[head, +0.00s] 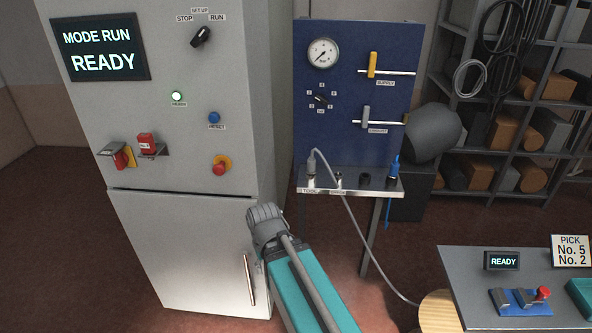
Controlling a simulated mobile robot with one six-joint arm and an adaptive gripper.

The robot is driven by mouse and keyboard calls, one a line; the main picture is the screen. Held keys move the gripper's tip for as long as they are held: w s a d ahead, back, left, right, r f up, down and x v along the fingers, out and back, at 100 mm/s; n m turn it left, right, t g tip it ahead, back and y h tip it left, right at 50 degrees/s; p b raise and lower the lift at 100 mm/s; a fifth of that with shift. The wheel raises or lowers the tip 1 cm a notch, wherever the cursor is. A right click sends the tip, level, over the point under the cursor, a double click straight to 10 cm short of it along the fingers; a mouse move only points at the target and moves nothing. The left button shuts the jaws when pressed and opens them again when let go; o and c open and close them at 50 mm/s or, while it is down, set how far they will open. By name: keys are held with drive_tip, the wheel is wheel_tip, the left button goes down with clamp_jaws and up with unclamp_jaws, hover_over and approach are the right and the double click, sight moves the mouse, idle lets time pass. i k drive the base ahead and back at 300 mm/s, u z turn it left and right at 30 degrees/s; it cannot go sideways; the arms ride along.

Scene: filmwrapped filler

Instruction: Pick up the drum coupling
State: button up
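No part is clearly marked as the drum coupling. A grey coupling (312,165) stands upright at the left end of the metal shelf (352,188) under the blue panel, with a grey hose (350,222) arching from it down to the lower right. A blue coupling (394,167) stands at the shelf's right end, with a blue hose below it. Small shelf labels are hard to read. My gripper (265,219) is in front of the white cabinet, below and left of the shelf, apart from both couplings. Its fingers are seen from behind, so their opening is unclear.
The white cabinet (190,225) with its READY screen stands close at left. The blue panel (338,105) carries a gauge, a knob and two levers. A grey table (470,290) and a round wooden top (437,310) are at lower right. Loaded racks stand behind.

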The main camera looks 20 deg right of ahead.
sight(311, 169)
drive_tip(key=u, duration=0.7)
drive_tip(key=k, duration=1.05)
drive_tip(key=z, duration=1.05)
drive_tip(key=i, duration=0.8)
drive_tip(key=z, duration=0.05)
